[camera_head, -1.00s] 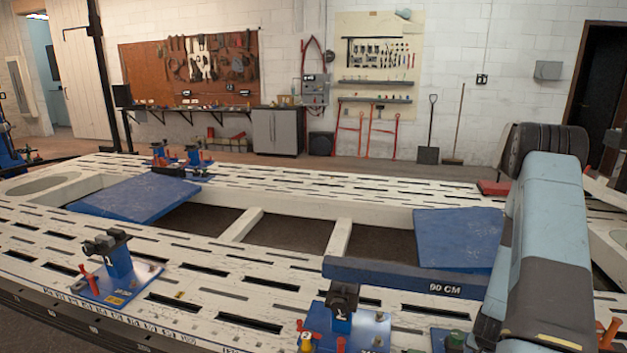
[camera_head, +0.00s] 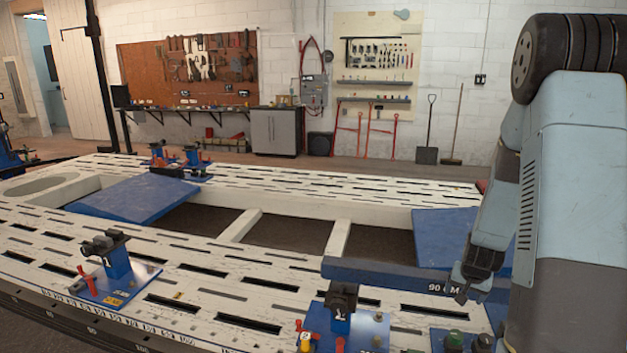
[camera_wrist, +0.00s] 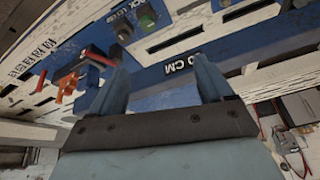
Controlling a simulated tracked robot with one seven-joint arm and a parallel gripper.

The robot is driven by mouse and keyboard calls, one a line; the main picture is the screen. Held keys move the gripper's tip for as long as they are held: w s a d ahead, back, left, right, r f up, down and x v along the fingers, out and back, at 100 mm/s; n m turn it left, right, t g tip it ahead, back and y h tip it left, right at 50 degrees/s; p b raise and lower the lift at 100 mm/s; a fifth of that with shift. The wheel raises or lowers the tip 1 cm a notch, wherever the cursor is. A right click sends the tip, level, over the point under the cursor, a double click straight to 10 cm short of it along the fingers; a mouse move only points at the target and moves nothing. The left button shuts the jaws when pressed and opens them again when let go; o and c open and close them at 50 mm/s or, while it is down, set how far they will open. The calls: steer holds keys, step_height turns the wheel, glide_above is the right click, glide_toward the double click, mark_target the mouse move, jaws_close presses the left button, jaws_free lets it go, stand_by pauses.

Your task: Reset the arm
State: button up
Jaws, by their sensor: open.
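My arm stands at the right of the head view, folded, with its forearm hanging down over the bench. My gripper (camera_head: 467,285) shows at the lower right, pointing down in front of the blue 90 CM bar (camera_head: 395,276). In the wrist view my gripper (camera_wrist: 162,88) has its two blue fingers apart with nothing between them. The same 90 CM bar (camera_wrist: 225,55) passes behind the fingertips in that view. Whether the fingers touch the bar cannot be told.
The white slotted frame bench (camera_head: 215,275) fills the foreground. Blue clamp stands (camera_head: 118,270) and (camera_head: 340,320) rise from it. Blue ramps (camera_head: 133,197) and (camera_head: 440,235) lie across its gaps. A grey cabinet (camera_head: 275,132) and tool boards stand by the back wall.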

steer(key=s+a+r+n, duration=0.1)
steer(key=s+a+r, duration=0.1)
steer(key=a+r, duration=0.35)
steer(key=s+a+r+n+t+y, duration=0.1)
steer(key=s+a+r, duration=0.2)
steer(key=r, duration=0.6)
steer(key=s+a+r+n, duration=0.1)
steer(key=s+a+r, duration=0.1)
steer(key=a+r, duration=0.35)
steer(key=s+a+r+n, duration=0.1)
steer(key=s+a+r, duration=0.1)
steer(key=s+r, duration=0.4)
steer(key=s+a+r+n, duration=0.2)
steer(key=s+r, duration=0.5)
steer(key=s, duration=0.5)
steer(key=shift+s+a+y, duration=0.2)
steer(key=shift+a+y, duration=0.2)
steer(key=shift+a, duration=0.05)
